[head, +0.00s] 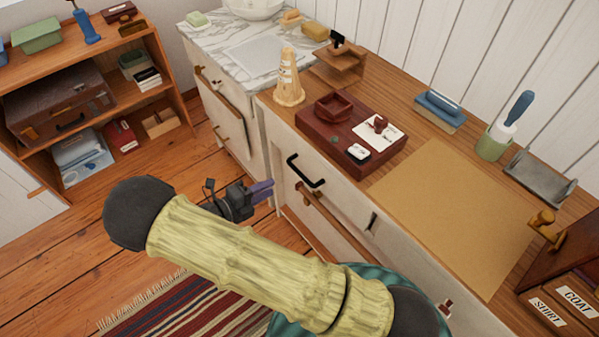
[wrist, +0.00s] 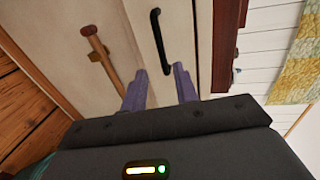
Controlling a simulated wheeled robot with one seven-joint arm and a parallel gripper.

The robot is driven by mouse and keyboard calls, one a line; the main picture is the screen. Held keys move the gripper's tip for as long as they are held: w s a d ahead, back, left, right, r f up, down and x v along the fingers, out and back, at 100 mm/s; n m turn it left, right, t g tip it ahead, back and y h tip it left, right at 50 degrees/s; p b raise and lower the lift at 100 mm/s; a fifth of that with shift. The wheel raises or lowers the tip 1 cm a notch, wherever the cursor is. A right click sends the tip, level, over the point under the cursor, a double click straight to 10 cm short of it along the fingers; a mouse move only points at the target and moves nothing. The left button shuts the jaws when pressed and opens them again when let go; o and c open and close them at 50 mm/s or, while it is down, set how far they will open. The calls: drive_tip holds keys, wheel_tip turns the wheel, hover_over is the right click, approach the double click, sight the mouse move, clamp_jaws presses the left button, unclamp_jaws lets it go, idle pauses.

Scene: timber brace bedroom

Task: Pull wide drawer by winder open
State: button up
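A pale wide drawer front (head: 342,197) with a black bar handle (head: 304,171) is under the wooden counter. It looks closed. The handle also shows in the wrist view (wrist: 159,42), just beyond the fingertips. My gripper (head: 263,190) is in front of the cabinet, left of the handle in the head view. Its two purple fingers (wrist: 160,78) are apart with nothing between them. They do not appear to be gripping the handle; whether they touch it I cannot tell. I cannot make out for certain which object is the winder.
A wooden bar (head: 325,213) is mounted on the front below the black handle. A dark red board (head: 325,140) with small items lies on the counter above, beside a wooden cone (head: 288,80). A washstand (head: 240,130) stands to the left. A striped rug (head: 190,310) covers some floor.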

sight(299, 172)
drive_tip(key=x, duration=1.2)
drive_tip(key=shift+d+b, duration=0.15)
drive_tip(key=shift+b, duration=0.2)
drive_tip(key=shift+c, duration=0.4)
clamp_jaws()
